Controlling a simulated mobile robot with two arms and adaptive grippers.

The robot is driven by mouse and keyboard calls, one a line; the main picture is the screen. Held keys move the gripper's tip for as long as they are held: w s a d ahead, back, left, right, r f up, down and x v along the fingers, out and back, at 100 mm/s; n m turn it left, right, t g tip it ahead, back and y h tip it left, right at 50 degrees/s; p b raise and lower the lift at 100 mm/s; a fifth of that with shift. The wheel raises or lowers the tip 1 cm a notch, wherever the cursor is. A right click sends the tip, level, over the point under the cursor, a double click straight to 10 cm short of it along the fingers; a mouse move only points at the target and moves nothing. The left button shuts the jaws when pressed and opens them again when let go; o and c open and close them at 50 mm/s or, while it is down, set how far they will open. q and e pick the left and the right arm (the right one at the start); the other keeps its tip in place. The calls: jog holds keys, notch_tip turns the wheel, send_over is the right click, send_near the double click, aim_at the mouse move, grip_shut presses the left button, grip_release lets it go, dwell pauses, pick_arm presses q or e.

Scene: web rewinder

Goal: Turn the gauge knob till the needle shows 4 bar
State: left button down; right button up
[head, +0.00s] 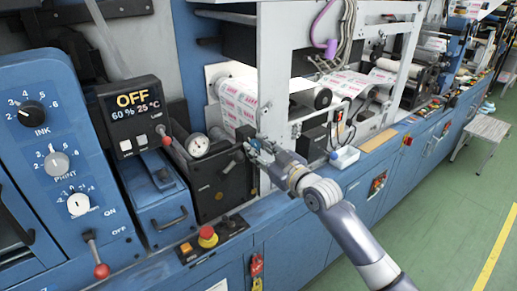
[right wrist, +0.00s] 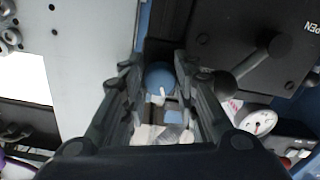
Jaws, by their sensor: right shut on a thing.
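The gauge (head: 198,146) is a small round white dial on the blue machine, left of my right gripper. It also shows in the right wrist view (right wrist: 259,122), with a reddish needle; its reading is too small to tell. My right gripper (head: 252,147) reaches the machine front just right of the gauge. In the right wrist view, a round blue knob (right wrist: 160,76) with a white mark sits between the fingertips (right wrist: 161,84), and the gripper is shut on it. In the head view the gripper hides the knob. My left gripper is not in view.
A black box with a lever (head: 226,184) sits below the gauge. A display reading OFF (head: 133,110) and a red-tipped lever (head: 166,141) stand left of it. A red stop button (head: 208,233) is below. A printed web roll (head: 238,103) is behind. The green floor (head: 450,220) is open.

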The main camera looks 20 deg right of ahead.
jog(key=m+p, duration=0.2)
jog(key=m, duration=0.1)
jog(key=shift+r+m, duration=0.15)
jog(key=shift+m, duration=0.25)
jog(key=m+p, duration=0.2)
jog(key=m, duration=0.3)
jog(key=shift+a+m+p, duration=0.1)
jog(key=shift+m+p, duration=0.2)
jog(key=m+p, duration=0.2)
jog(key=m, duration=0.3)
jog(key=m+p, duration=0.1)
jog(key=m, duration=0.4)
jog(key=o, duration=0.8)
